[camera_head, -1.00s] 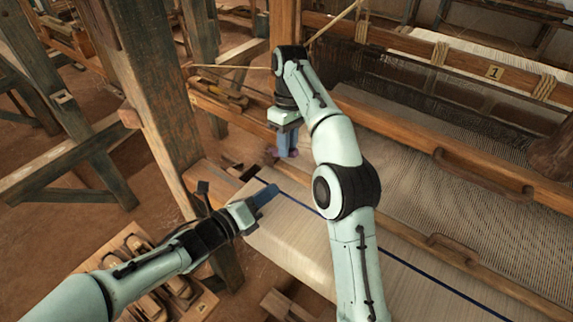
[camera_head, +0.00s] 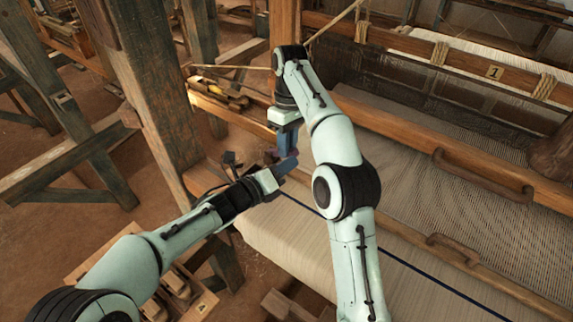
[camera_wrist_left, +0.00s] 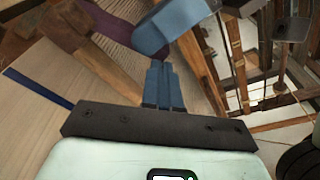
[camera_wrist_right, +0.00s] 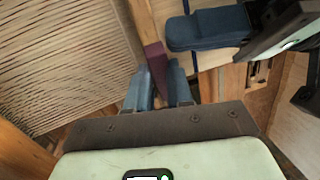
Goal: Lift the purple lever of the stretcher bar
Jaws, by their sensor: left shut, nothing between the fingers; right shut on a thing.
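The purple lever (camera_wrist_right: 156,64) shows in the right wrist view as a short dark purple bar running down between the blue fingers of my right gripper (camera_wrist_right: 157,85). In the head view the right gripper (camera_head: 287,140) points down at the cloth's left edge, shut on the lever. My left gripper (camera_head: 288,165) is shut and empty, its blue fingertips close beside the right fingers. In the left wrist view its closed fingers (camera_wrist_left: 163,82) lie just below the right gripper's fingers, and the purple lever (camera_wrist_left: 112,30) shows behind them. Most of the stretcher bar is hidden by my grippers.
Pale woven cloth (camera_head: 290,240) with a dark blue stripe lies below and right. A thick wooden post (camera_head: 155,90) stands close left of my grippers. A wooden beam (camera_head: 440,160) with curved handles crosses the loom. A wooden tray (camera_head: 185,290) of shuttles sits lower left.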

